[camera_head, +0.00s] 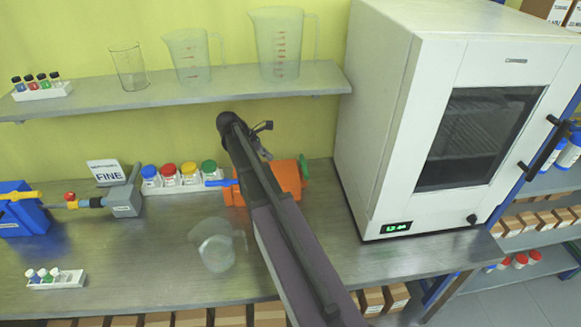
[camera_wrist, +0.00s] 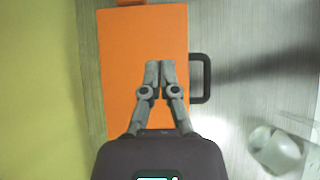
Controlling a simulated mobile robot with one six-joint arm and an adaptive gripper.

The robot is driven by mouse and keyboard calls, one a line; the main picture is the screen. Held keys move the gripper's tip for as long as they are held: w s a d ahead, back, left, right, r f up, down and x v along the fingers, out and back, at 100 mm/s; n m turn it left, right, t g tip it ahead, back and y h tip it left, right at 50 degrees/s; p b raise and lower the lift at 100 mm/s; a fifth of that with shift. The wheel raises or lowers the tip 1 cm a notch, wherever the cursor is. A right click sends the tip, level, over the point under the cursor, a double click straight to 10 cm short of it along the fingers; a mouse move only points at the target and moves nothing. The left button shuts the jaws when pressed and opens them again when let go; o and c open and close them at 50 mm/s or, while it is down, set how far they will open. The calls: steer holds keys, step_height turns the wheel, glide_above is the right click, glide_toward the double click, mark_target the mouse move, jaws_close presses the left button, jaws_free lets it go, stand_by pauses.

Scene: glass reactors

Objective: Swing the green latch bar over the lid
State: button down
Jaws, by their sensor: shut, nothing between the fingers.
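An orange box (camera_head: 290,178) stands on the bench, partly hidden behind my arm in the head view. A small green piece (camera_head: 303,168), perhaps the latch bar, shows at its right end. A blue bar (camera_head: 221,182) sticks out at its left end. In the wrist view the flat orange top (camera_wrist: 120,70) fills the middle, with a black handle (camera_wrist: 205,78) on its right side. The head view also shows my gripper (camera_head: 264,142).
A clear jug (camera_head: 215,246) stands on the bench in front of the box; the wrist view shows it too (camera_wrist: 276,150). A row of coloured-cap bottles (camera_head: 180,178) is left of the box. A white oven (camera_head: 390,130) stands right. A shelf (camera_head: 180,90) with jugs hangs behind.

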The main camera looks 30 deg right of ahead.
steer(key=shift+d+f, duration=0.1)
steer(key=shift+f, duration=0.05)
steer(key=b, duration=0.8)
glide_toward(296, 177)
steer(key=x, duration=0.4)
steer(key=shift+w+f, duration=0.1)
steer(key=shift+f, duration=0.45)
steer(key=shift+s+d+f, duration=0.15)
steer(key=shift+s+d, duration=0.15)
steer(key=shift+d, duration=0.35)
steer(key=shift+s+d+f, duration=0.1)
steer(key=shift+s+d, duration=0.2)
steer(key=shift+d, duration=0.3)
steer(key=shift+s+d+f, duration=0.15)
steer(key=shift+s+d, duration=0.15)
steer(key=shift+d, duration=0.35)
steer(key=shift+a, duration=0.2)
